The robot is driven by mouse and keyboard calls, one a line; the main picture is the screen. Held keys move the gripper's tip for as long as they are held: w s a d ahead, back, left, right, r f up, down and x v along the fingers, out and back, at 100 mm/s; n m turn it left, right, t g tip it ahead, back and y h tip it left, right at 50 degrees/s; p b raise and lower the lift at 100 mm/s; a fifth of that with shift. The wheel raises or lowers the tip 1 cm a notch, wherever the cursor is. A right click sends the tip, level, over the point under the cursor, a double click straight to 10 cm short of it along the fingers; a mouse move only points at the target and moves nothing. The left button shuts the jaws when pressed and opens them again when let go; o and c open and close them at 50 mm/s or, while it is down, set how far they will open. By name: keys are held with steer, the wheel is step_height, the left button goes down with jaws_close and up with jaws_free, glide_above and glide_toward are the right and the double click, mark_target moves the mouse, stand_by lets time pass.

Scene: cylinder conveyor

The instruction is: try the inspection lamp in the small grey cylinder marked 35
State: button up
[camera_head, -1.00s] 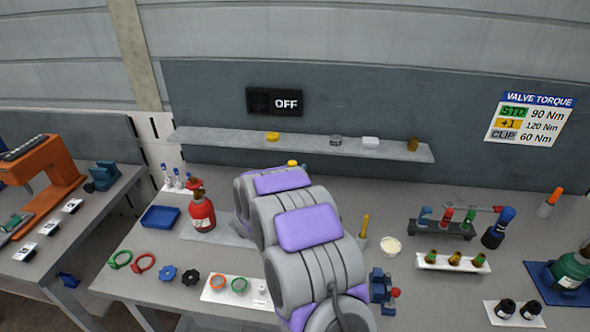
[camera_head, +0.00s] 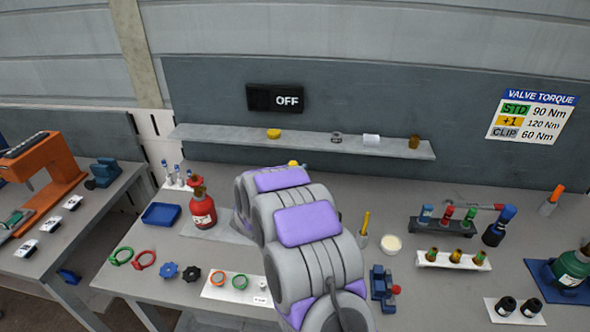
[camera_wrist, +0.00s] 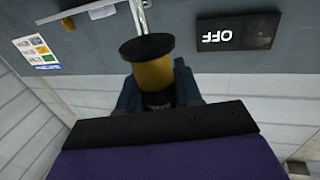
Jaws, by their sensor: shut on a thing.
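In the wrist view, my gripper (camera_wrist: 156,86) is shut on the inspection lamp (camera_wrist: 154,73), which has a yellow body, a black collar and a thin silver rod pointing away from the gripper. In the head view, my own arm hides the gripper. A small yellow spot (camera_head: 292,163) shows just above the arm; I cannot tell whether it is the lamp. I cannot make out a small grey cylinder marked 35 in either view. The part of the bench behind my arm is hidden.
A blue tray (camera_head: 161,215), rings and knobs lie at left. A wall sign (camera_head: 275,100) reads OFF above a shelf (camera_head: 300,145). Valve racks stand at right.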

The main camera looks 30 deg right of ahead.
steer(key=shift+f+b, duration=0.65)
steer(key=shift+f, duration=1.45)
steer(key=shift+r, duration=0.1)
stand_by(0.5)
step_height(320, 180, up, 10)
steer(key=p, duration=0.6)
steer(key=shift+p, duration=0.4)
stand_by(0.5)
stand_by(1.3)
